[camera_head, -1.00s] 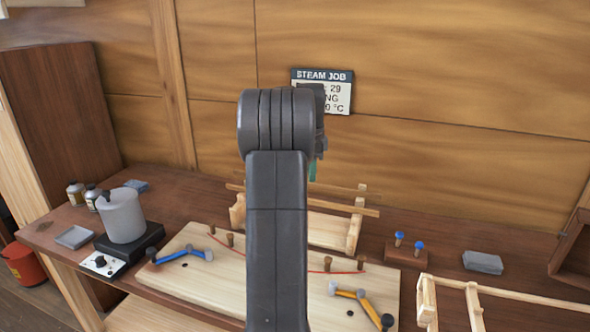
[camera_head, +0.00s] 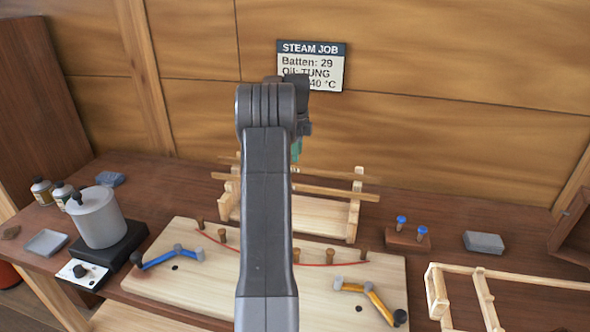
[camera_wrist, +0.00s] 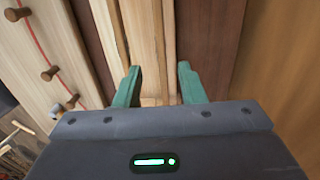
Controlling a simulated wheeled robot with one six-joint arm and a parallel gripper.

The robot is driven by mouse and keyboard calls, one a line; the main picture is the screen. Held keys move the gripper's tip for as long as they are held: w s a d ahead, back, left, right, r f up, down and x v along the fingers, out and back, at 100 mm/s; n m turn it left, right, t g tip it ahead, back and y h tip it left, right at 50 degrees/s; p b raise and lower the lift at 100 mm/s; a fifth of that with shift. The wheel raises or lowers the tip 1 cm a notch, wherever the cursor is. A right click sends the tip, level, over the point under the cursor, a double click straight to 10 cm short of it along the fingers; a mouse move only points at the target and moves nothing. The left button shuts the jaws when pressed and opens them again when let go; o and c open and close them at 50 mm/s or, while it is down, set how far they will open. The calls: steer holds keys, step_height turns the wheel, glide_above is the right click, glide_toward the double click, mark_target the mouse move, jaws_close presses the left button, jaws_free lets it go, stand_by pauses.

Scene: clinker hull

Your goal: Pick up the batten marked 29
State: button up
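Two long thin battens lie across a pale wooden rack (camera_head: 350,222) against the back wall: a front batten (camera_head: 335,191) and a back batten (camera_head: 325,173). I can read no number on either, so I cannot tell which is 29. My gripper (camera_wrist: 160,72) is open and empty, its two green fingers apart, with pale wooden strips (camera_wrist: 150,40) running between and beyond them in the wrist view. In the head view my arm hides most of the gripper and the middle of the rack. The sign (camera_head: 311,66) reads Batten: 29, Oil: TUNG, with the temperature partly covered.
A pale bending board (camera_head: 210,285) with pegs, a red line and blue and yellow clamps lies before the rack. A grey pot (camera_head: 98,218) on a hotplate stands left. A peg block (camera_head: 408,240), grey block (camera_head: 484,242) and wooden frame (camera_head: 440,290) are right.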

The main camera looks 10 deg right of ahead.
mark_target(298, 167)
steer(key=shift+d+f+p, duration=0.2)
steer(key=shift+f+p, duration=0.5)
steer(key=shift+f, duration=2)
steer(key=shift+c, duration=0.5)
jaws_close()
